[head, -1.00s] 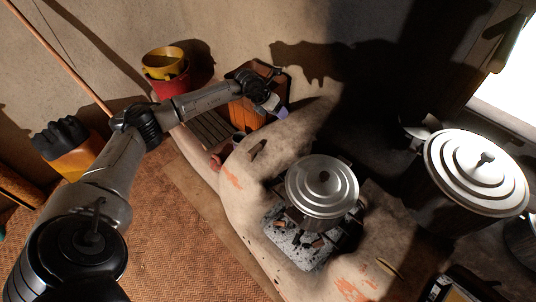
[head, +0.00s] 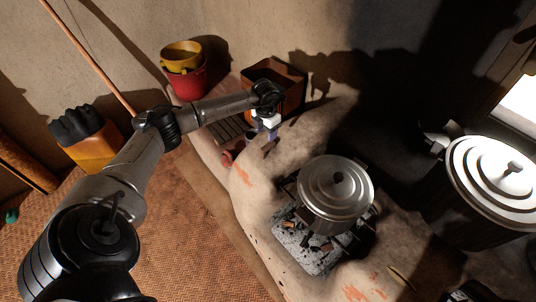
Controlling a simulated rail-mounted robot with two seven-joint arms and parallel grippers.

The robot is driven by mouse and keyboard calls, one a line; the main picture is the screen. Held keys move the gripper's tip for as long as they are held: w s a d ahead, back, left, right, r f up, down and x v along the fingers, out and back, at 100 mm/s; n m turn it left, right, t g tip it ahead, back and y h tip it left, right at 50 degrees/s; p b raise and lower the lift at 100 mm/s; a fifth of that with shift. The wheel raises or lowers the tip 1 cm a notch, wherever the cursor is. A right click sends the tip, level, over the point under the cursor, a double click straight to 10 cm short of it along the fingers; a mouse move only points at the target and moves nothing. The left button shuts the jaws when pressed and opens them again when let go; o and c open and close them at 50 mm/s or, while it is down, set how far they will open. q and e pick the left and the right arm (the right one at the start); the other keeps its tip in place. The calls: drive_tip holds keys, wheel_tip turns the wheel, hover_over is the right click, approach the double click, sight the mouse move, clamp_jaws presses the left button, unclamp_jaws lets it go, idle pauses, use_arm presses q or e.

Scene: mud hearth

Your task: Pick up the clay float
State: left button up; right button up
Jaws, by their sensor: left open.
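My left gripper (head: 269,133) points down over the back left end of the pale mud hearth (head: 250,190). It is open, with its fingertips close to the hearth top. I cannot make out the clay float clearly. A small thin brown piece that lay on this part of the hearth in the earlier view is now mostly or fully hidden by the gripper. I cannot tell whether the fingers are around it or touching it. My right gripper is not in view.
A lidded metal pot (head: 335,192) stands over the fire pit, right of the gripper. A larger lidded pot (head: 490,180) is at the far right. A brown crate (head: 285,75) stands behind the gripper. Red and yellow buckets (head: 187,78) stand by the wall.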

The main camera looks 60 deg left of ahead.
sight(268, 145)
use_arm(q)
wheel_tip(268, 145, down, 3)
drive_tip(key=shift+r+b, duration=0.1)
drive_tip(key=shift+b, duration=0.25)
drive_tip(key=f+b, duration=0.2)
drive_tip(key=f, duration=0.1)
drive_tip(key=f+b, duration=0.1)
drive_tip(key=f, duration=0.1)
drive_tip(key=shift+w+d+f+b, duration=0.1)
drive_tip(key=shift+w+d+b, duration=0.05)
drive_tip(key=shift+d+b, duration=0.25)
drive_tip(key=shift+c, duration=0.5)
drive_tip(key=shift+c, duration=0.6)
clamp_jaws()
